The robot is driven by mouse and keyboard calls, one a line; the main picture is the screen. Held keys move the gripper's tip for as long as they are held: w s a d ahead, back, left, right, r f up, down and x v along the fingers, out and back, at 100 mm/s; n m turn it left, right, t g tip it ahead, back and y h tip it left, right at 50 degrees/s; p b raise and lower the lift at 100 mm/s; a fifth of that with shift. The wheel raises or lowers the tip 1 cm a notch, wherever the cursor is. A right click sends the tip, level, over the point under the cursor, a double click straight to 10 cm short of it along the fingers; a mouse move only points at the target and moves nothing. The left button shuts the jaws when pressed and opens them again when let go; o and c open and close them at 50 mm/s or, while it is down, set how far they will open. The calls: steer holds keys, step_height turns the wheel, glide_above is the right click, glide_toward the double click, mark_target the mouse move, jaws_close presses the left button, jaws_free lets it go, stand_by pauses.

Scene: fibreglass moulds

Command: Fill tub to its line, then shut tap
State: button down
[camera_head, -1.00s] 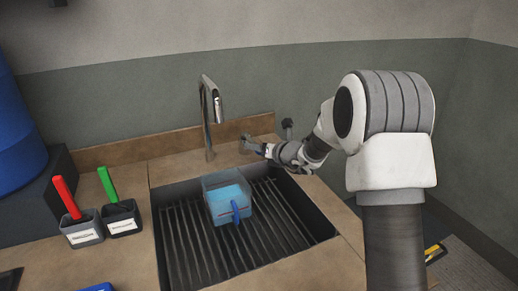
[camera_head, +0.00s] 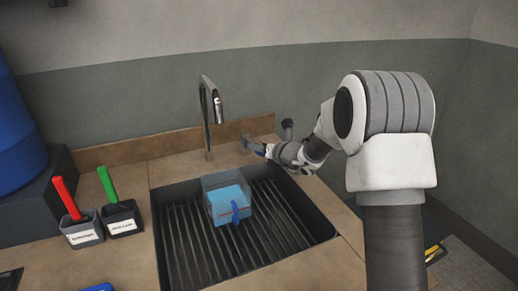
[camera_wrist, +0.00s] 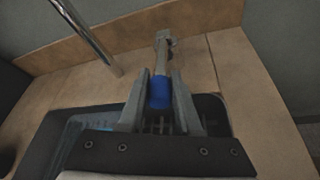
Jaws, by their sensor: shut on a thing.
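The clear tub (camera_head: 222,181) stands on the slatted floor of the sink, below the tap's spout, with light blue water (camera_head: 228,198) in it. A darker blue piece (camera_head: 236,212) is at its front. I cannot make out the fill line or a falling stream clearly. The tap (camera_head: 206,120) is a tall curved metal spout behind the sink. Its lever (camera_head: 248,142) is to the right of the spout; in the wrist view the lever's blue end (camera_wrist: 160,93) is between the fingers. My gripper (camera_head: 263,151) is shut on this lever; its fingers also show in the wrist view (camera_wrist: 159,100).
Left of the sink (camera_head: 168,240) stand a grey holder (camera_head: 83,235) with a red-handled tool and a dark holder (camera_head: 122,222) with a green-handled one. A blue barrel (camera_head: 15,135) is at the far left. The wooden counter right of the sink is clear.

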steer(key=shift+d+r, duration=0.1)
stand_by(0.8)
steer(key=w+d+n+g+y+p, duration=0.1)
steer(key=p, duration=0.2)
steer(key=w+d+n+g+y+p, duration=0.1)
steer(key=n+y+p, duration=0.1)
steer(key=p, duration=0.2)
steer(key=shift+d+g, duration=0.35)
steer(key=shift+g, duration=0.05)
steer(key=c, duration=0.6)
jaws_free()
steer(key=shift+s, duration=0.1)
steer(key=v, duration=1.7)
steer(key=shift+s+p, duration=0.2)
steer(key=shift+p, duration=0.15)
